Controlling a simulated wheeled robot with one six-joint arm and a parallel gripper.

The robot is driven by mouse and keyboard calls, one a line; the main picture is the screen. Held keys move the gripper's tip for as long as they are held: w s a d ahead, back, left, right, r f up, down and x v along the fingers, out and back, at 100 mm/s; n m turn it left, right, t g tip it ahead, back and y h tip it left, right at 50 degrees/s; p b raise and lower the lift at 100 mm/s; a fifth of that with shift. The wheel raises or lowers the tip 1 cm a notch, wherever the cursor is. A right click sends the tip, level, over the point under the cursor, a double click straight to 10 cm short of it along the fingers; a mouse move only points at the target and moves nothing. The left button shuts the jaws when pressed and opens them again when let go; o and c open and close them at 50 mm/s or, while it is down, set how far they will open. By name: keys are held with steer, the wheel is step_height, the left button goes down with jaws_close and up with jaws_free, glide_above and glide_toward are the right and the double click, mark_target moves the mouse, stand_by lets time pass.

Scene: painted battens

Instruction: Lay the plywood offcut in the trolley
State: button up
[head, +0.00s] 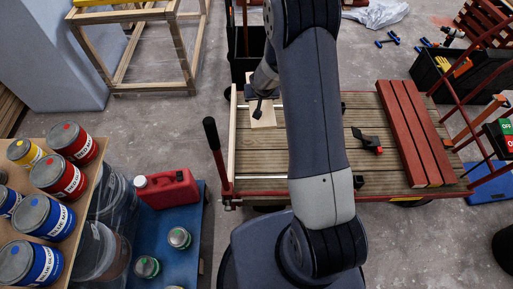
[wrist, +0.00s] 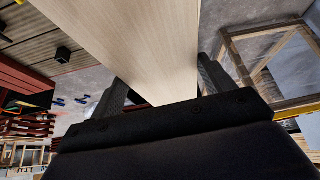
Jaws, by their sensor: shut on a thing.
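The plywood offcut (head: 264,118) is a pale flat piece. In the head view it appears over the far left part of the trolley's slatted wooden deck (head: 258,160), partly hidden by my arm. I cannot tell whether it touches the deck. In the wrist view the offcut (wrist: 130,35) fills the space between the two dark fingers of my gripper (wrist: 162,88) and reaches away from them. My gripper is shut on it.
Red battens (head: 415,132) lie on the trolley's right end, with a black and red clamp (head: 368,141) left of them. A red handle post (head: 214,145) stands at the left edge. Paint tins (head: 72,142) and a red can (head: 168,189) stand left. The deck's middle is largely clear.

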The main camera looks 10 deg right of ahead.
steer(key=b, duration=1.6)
glide_above(256, 139)
steer(key=s, duration=0.2)
step_height(256, 139, down, 26)
steer(key=f, duration=0.1)
steer(key=shift+m, duration=0.4)
step_height(256, 139, down, 9)
steer(key=b, duration=0.5)
steer(key=shift+a+f+b, duration=0.1)
steer(key=shift+b, duration=0.3)
steer(key=shift+f+b, duration=0.2)
steer(key=shift+b, duration=0.1)
steer(key=o, duration=1.2)
steer(key=shift+o, duration=0.2)
steer(key=shift+r, duration=0.2)
steer(key=shift+r+p, duration=0.15)
steer(key=shift+p, duration=0.3)
steer(key=v, duration=1.1)
steer(key=shift+s+a+r, duration=0.25)
steer(key=shift+s, duration=0.05)
